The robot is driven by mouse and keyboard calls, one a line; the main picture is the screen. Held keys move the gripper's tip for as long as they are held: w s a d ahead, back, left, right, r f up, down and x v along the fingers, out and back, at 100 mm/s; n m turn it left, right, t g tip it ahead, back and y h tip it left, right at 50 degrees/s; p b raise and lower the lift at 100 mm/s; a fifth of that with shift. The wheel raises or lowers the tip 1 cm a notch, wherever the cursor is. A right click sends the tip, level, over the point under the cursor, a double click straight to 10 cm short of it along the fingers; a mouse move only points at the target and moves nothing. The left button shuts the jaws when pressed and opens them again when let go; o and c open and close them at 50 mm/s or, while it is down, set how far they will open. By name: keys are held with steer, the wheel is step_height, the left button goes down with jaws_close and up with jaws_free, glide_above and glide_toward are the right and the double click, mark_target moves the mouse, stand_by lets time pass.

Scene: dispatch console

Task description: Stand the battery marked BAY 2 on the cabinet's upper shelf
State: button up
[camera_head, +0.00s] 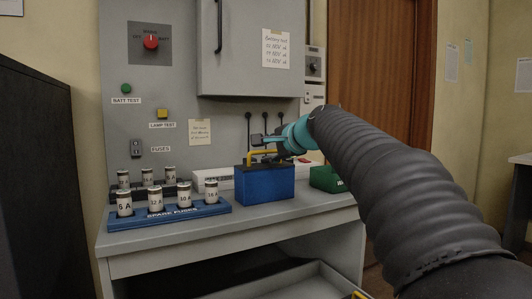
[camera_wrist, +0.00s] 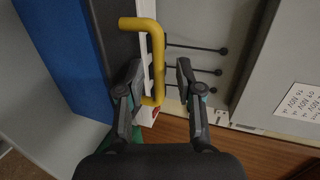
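A blue battery (camera_head: 265,186) with a yellow handle (camera_head: 250,157) stands on the grey desk. In the wrist view its blue side (camera_wrist: 65,50) and yellow handle (camera_wrist: 157,50) fill the left and middle. A green battery (camera_head: 325,178) stands to its right, partly hidden behind my arm. I cannot read a BAY 2 mark on either. My gripper (camera_head: 264,140) is just above the blue battery. In the wrist view its fingers (camera_wrist: 158,70) are apart, with the handle bar between them in the picture, no grip visible. A grey wall cabinet (camera_head: 245,50) hangs above; its shelves are not visible.
A blue fuse rack (camera_head: 185,215) with several fuses stands on the desk at left. An open drawer (camera_head: 290,280) juts out below the desk.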

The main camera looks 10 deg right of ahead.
steer(key=v, duration=1)
steer(key=shift+s+b, duration=0.35)
steer(key=shift+b, duration=0.1)
